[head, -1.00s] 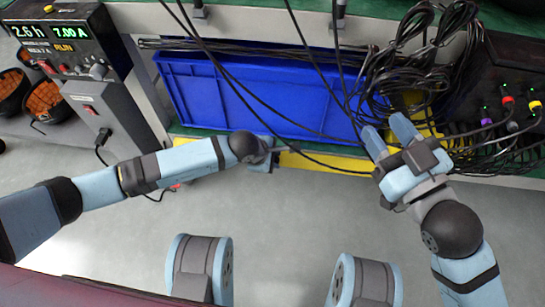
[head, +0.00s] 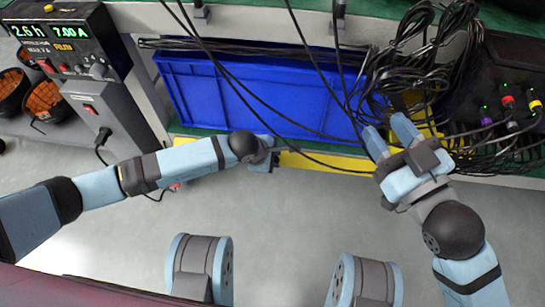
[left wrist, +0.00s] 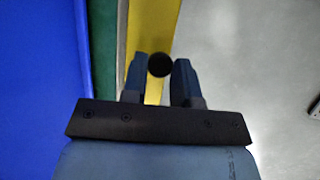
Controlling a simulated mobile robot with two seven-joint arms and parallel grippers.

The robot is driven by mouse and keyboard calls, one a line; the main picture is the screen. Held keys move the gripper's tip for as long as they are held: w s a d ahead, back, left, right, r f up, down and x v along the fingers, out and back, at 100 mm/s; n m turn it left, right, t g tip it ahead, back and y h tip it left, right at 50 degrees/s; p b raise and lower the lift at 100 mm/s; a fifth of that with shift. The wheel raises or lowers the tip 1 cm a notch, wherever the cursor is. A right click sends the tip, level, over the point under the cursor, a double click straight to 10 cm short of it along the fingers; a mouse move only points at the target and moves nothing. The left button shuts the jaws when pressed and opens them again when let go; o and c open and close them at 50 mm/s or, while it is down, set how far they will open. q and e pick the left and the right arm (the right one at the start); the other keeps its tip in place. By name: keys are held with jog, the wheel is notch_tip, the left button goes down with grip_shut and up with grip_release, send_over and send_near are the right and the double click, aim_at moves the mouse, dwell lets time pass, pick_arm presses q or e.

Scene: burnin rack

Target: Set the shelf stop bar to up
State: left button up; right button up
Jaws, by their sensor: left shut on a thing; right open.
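The shelf stop bar, a yellow strip (head: 325,161), runs along the front lower edge of the shelf below the blue bin. It also shows in the left wrist view (left wrist: 151,30). My left gripper (head: 264,158) is at this bar, mostly hidden by its own wrist in the head view. In the left wrist view its fingers (left wrist: 160,78) are shut on a round black knob (left wrist: 159,64) in front of the yellow strip. My right gripper (head: 388,134) is open and empty, near the right part of the shelf, close to black cables.
A blue bin (head: 250,95) stands on the green shelf behind the bar. Black cables (head: 415,75) hang and tangle at the right, beside a dark panel with coloured plugs (head: 508,102). A power supply (head: 65,50) stands at the left. The grey floor in front is clear.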

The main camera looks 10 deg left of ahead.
pick_arm(q)
jog(key=shift+w+r, duration=0.2)
jog(key=o, duration=0.7)
jog(key=shift+o, duration=1.2)
jog(key=shift+f, duration=0.1)
pick_arm(e)
jog(key=shift+w+a, duration=0.1)
pick_arm(q)
jog(key=shift+s, duration=0.1)
pick_arm(e)
jog(key=shift+r, duration=0.1)
pick_arm(q)
jog(key=shift+s+a+r, duration=0.1)
jog(key=shift+r, duration=0.15)
jog(key=p+v, duration=0.6)
jog(key=v, duration=0.7)
pick_arm(e)
jog(key=shift+s+a+f+m+g+h, duration=0.2)
jog(key=shift+s+a+m+g, duration=0.15)
jog(key=shift+s+m, duration=0.25)
jog(key=shift+s+a+f+m+g+h, duration=0.15)
jog(key=shift+s+a+f+m+g, duration=0.2)
jog(key=shift+m, duration=0.45)
jog(key=shift+s+a+f+m+g+h, duration=0.1)
jog(key=shift+s+a+m+g+h, duration=0.1)
jog(key=shift+s+m+g, duration=0.35)
pick_arm(q)
jog(key=shift+s+r, duration=0.1)
jog(key=shift+c, duration=0.3)
